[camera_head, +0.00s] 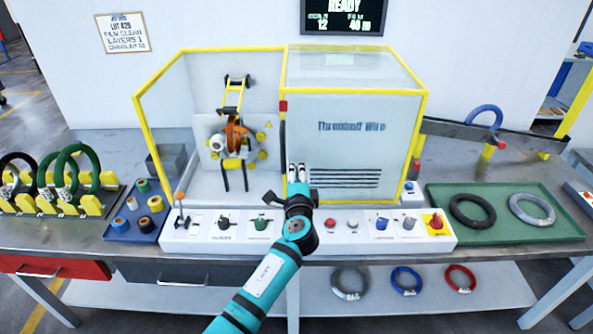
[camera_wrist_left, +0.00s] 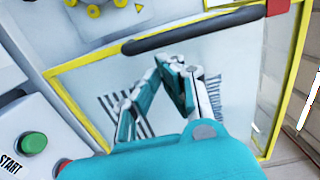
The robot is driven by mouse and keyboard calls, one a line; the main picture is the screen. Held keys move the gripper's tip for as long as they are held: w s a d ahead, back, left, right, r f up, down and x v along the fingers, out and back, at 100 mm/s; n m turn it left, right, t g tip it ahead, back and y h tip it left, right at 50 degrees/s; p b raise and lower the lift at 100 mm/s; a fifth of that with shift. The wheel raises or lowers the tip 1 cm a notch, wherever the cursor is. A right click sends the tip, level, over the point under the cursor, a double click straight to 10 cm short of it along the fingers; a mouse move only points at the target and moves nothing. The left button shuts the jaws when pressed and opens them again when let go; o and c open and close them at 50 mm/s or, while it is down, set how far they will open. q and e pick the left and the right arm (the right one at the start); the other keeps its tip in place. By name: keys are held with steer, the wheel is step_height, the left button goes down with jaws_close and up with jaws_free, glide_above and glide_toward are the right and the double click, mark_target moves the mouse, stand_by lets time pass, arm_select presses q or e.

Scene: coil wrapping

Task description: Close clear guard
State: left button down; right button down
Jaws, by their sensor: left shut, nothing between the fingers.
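The clear guard (camera_head: 355,125) is a see-through panel in a yellow frame, standing in front of the grey cabinet on the right half of the machine. The coil bay on the left is uncovered at the front. A dark upright handle (camera_head: 282,132) runs along the guard's left edge; it also shows in the left wrist view (camera_wrist_left: 195,32). My left gripper (camera_head: 297,168) is shut and empty, low by the guard's left edge. In the left wrist view its fingertips (camera_wrist_left: 174,66) are near the handle; I cannot tell whether they touch it. My right gripper is out of view.
The control panel (camera_head: 345,241) with buttons and knobs lies below my left arm. A copper-coloured coil (camera_head: 236,137) sits in the bay. A blue spool tray (camera_head: 118,229) is at left, a green tray (camera_head: 462,230) with two coils at right.

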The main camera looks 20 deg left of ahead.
arm_select(q)
steer(key=s+a, duration=0.3)
steer(key=a, duration=0.8)
steer(key=s+a, duration=0.4)
steer(key=a, duration=0.8)
steer(key=s+a, duration=0.4)
steer(key=a, duration=0.8)
steer(key=shift+s+p, duration=0.2)
steer(key=shift+p, duration=0.15)
steer(key=shift+r, duration=0.1)
